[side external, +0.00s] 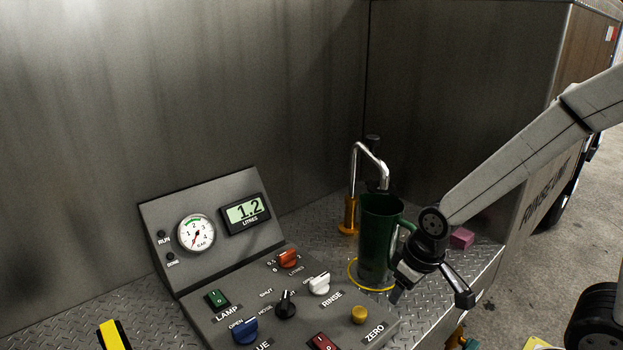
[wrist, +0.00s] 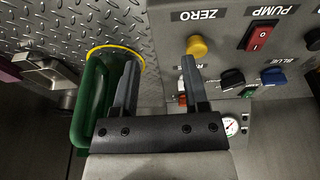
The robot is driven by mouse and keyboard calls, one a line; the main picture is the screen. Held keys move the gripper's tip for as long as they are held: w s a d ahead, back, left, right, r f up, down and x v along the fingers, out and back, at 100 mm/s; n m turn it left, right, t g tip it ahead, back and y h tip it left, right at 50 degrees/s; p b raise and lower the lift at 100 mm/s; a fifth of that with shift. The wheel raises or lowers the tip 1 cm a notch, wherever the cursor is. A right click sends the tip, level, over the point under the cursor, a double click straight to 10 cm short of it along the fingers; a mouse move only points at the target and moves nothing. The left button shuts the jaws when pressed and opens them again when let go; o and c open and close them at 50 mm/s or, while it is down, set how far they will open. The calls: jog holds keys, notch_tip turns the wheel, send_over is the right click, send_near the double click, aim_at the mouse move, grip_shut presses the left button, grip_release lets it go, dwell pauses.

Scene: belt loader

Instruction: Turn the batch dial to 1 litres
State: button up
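The batch dial (side external: 288,259) is an orange-red knob at the upper part of the sloping control panel, with 0.5, 2 and LITRES marked around it. Its pointer setting is too small to read. The display (side external: 245,213) above it shows 1.2 litres. My gripper (side external: 430,287) is open and empty, right of the panel and close beside the green jug's handle, well away from the dial. In the wrist view my gripper (wrist: 160,65) shows its two fingers wide apart. The right finger hides part of the panel there.
A green jug (side external: 375,235) stands in a yellow ring under a chrome spout (side external: 368,150). The panel also has a white rinse knob (side external: 319,283), black knob (side external: 286,304), blue knob (side external: 244,330), yellow zero button (side external: 359,314), green lamp switch (side external: 217,299) and red switch (side external: 322,342).

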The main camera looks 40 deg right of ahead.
jog(key=w+a+r+n+g, duration=0.1)
jog(key=w+a+r+n, duration=0.1)
jog(key=w+n, duration=1.1)
jog(key=n+g, duration=0.2)
jog(key=n, duration=0.3)
send_over(287, 252)
jog(key=shift+f, duration=0.2)
jog(key=shift+f, duration=0.1)
jog(key=shift+f, duration=3.8)
grip_shut()
